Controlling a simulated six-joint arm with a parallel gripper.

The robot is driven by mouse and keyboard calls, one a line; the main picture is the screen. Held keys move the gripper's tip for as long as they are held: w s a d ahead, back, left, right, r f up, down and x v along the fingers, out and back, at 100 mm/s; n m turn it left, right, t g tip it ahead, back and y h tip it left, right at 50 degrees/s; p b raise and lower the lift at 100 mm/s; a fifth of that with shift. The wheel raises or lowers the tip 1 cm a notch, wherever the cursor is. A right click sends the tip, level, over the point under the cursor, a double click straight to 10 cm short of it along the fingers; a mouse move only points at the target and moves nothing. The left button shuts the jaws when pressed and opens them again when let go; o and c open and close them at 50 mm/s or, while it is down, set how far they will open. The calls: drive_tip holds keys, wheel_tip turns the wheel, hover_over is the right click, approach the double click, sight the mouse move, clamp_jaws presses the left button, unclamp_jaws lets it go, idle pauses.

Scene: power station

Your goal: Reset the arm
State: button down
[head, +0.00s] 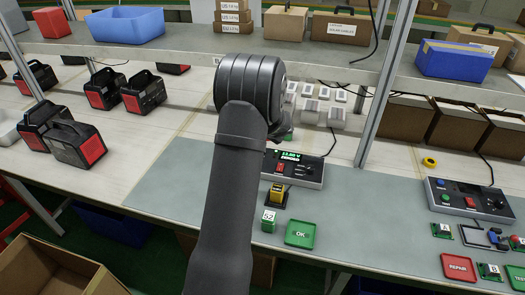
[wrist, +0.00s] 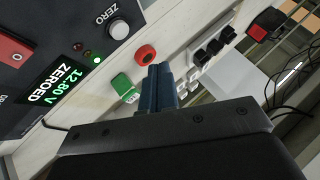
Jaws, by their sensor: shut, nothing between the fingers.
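My gripper (wrist: 159,72) shows in the wrist view with its blue fingers together and nothing between them. It points toward the bench top near a test meter (wrist: 60,55), whose green display reads 12.80 V and ZEROED. In the head view my arm reaches over the bench and hides the gripper. The same meter shows there (head: 308,171), just right of my arm. A green labelled block (wrist: 122,84) and a red round piece (wrist: 145,54) appear close to the fingers in the wrist view; I cannot tell whether they are touched.
A yellow block (head: 277,190), a numbered green block (head: 268,220) and a green OK tray (head: 304,234) lie in front of the meter. A second meter (head: 468,199) and a red REPAIR tray (head: 458,267) are at right. A loaded shelf (head: 200,50) crosses behind.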

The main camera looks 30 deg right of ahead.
drive_tip(key=shift+f, duration=0.1)
drive_tip(key=shift+f, duration=0.8)
drive_tip(key=shift+w+r, duration=0.1)
drive_tip(key=shift+r, duration=2.7)
drive_tip(key=shift+f, duration=0.1)
